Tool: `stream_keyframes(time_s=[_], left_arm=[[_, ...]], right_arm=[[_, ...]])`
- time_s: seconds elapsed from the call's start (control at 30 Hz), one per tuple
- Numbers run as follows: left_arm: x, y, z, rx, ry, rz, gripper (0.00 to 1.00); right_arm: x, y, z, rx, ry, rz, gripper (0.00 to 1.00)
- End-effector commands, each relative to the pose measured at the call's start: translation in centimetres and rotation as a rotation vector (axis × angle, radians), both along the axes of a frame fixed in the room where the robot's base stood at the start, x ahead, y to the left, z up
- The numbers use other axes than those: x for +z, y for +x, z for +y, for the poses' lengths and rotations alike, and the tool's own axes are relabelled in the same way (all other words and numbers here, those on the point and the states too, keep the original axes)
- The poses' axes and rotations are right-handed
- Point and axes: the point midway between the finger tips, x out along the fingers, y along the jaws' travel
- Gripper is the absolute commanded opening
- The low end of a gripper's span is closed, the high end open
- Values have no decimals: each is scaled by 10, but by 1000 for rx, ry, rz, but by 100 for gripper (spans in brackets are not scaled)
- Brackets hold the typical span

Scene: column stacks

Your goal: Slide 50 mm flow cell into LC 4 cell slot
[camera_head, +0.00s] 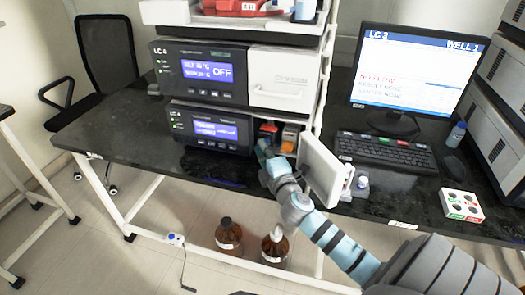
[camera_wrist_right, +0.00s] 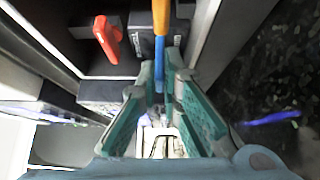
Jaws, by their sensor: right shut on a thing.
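My right gripper (camera_head: 263,148) is at the open compartment of the lower LC module (camera_head: 207,127), whose small label is hard to read. In the right wrist view, my right gripper (camera_wrist_right: 160,78) is shut on a narrow upright piece (camera_wrist_right: 159,68), blue below and orange above. I take this for part of the flow cell; its 50 mm marking cannot be read. Dark blocks lie inside the compartment, one with a red lever (camera_wrist_right: 107,40). An orange part (camera_head: 289,145) shows at the compartment's right. The slot itself and the seating are hidden. My left gripper is out of view.
The module's white door (camera_head: 323,170) hangs open, close to my right arm. A similar module (camera_head: 200,72) is stacked above. A monitor (camera_head: 412,75), keyboard (camera_head: 385,152) and white holder with coloured patches (camera_head: 462,204) stand to the right. Bench space left of the stack is clear.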

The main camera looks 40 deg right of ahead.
Motion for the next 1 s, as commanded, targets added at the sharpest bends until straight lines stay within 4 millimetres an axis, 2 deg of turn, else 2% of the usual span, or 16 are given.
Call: stream_keyframes(time_s=[0.13,0.2,0.3,0.63,0.9,1.0], left_arm=[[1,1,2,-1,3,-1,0],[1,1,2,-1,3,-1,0],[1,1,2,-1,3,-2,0],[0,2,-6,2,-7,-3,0],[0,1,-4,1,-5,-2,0],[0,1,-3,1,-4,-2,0]], right_arm=[[1,0,0,1,-1,-1,0],[1,0,0,0,-1,-1,14],[1,0,0,0,-1,-1,30],[-1,-5,2,0,1,2,30],[-2,-56,20,1,-1,3,30],[-1,-68,25,1,-1,0,30]])
